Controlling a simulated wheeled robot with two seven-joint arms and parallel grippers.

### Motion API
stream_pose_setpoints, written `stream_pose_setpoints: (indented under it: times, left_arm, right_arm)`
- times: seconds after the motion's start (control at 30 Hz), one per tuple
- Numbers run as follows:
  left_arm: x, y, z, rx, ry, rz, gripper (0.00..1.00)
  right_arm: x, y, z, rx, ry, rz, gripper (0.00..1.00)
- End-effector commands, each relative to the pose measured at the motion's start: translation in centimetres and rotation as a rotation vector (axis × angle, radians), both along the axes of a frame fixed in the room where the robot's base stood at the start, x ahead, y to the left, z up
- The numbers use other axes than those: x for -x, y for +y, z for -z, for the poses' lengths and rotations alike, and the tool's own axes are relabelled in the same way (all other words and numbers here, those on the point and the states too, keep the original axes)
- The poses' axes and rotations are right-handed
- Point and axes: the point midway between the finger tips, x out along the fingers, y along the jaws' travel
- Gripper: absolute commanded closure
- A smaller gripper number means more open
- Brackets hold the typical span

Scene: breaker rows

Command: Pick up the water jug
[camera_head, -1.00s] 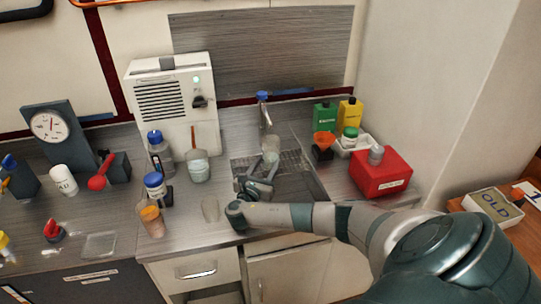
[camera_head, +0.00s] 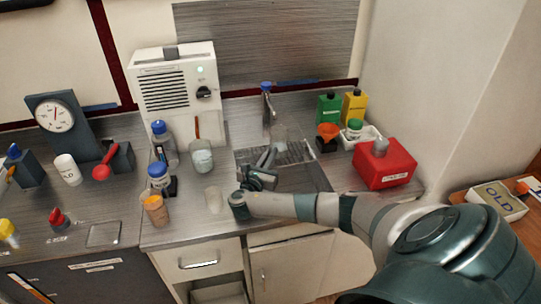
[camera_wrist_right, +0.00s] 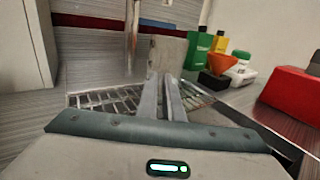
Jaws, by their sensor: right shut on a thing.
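The water jug is a clear, see-through vessel (camera_head: 284,137) over the sink area, just right of the tap. In the right wrist view its pale, see-through body (camera_wrist_right: 166,52) shows straight ahead at the fingertips. My right gripper (camera_head: 270,156) reaches over the sink from the front. In the right wrist view its two fingers (camera_wrist_right: 161,88) are close together and shut on the jug. The jug's outline is faint, so its exact height above the grating is hard to tell. My left gripper is out of view.
The tap (camera_head: 267,100) stands close left of the jug. A beaker (camera_head: 202,156) and bottles stand left of the sink. A red box (camera_head: 384,163), an orange funnel (camera_head: 328,131) and green (camera_head: 328,108) and yellow (camera_head: 354,106) bottles stand right.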

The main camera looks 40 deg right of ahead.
Motion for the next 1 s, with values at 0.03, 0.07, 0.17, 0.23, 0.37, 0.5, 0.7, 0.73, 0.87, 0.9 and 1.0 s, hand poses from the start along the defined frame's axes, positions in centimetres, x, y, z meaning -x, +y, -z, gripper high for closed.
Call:
stream_pose_setpoints:
  times: [0.03, 0.07, 0.17, 0.23, 0.37, 0.5, 0.7, 0.73, 0.87, 0.9, 1.0]
  left_arm:
    - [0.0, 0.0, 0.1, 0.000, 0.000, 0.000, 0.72]
    - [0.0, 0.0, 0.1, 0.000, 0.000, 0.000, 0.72]
    - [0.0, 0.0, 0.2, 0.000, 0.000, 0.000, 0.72]
    - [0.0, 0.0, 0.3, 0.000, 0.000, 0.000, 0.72]
    - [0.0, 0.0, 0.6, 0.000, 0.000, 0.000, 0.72]
    - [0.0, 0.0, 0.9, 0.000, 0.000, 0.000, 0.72]
    - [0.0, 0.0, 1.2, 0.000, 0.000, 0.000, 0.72]
    - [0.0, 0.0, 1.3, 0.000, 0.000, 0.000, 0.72]
    - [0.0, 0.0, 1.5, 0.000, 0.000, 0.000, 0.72]
    - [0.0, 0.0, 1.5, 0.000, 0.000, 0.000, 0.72]
    - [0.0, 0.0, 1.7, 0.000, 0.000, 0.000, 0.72]
  right_arm:
    - [0.0, 0.0, -0.2, 0.000, -0.001, 0.000, 1.00]
    - [0.0, 0.0, -0.3, 0.000, -0.001, 0.000, 1.00]
    - [0.0, 0.0, -0.6, 0.000, -0.002, 0.000, 1.00]
    - [0.0, 0.0, -0.9, 0.000, -0.003, -0.001, 1.00]
    - [-0.1, 0.0, -1.7, 0.000, -0.003, -0.001, 1.00]
    - [0.0, 0.0, -2.7, 0.000, -0.004, 0.000, 1.00]
    - [1.3, 0.8, -3.1, 0.000, -0.001, -0.002, 1.00]
    - [1.5, 0.9, -3.1, 0.000, -0.001, -0.002, 1.00]
    - [2.8, 1.5, -3.1, 0.000, -0.002, -0.001, 1.00]
    - [3.2, 1.8, -3.1, 0.000, -0.001, -0.002, 1.00]
    - [4.2, 2.3, -3.1, 0.000, -0.001, -0.001, 1.00]
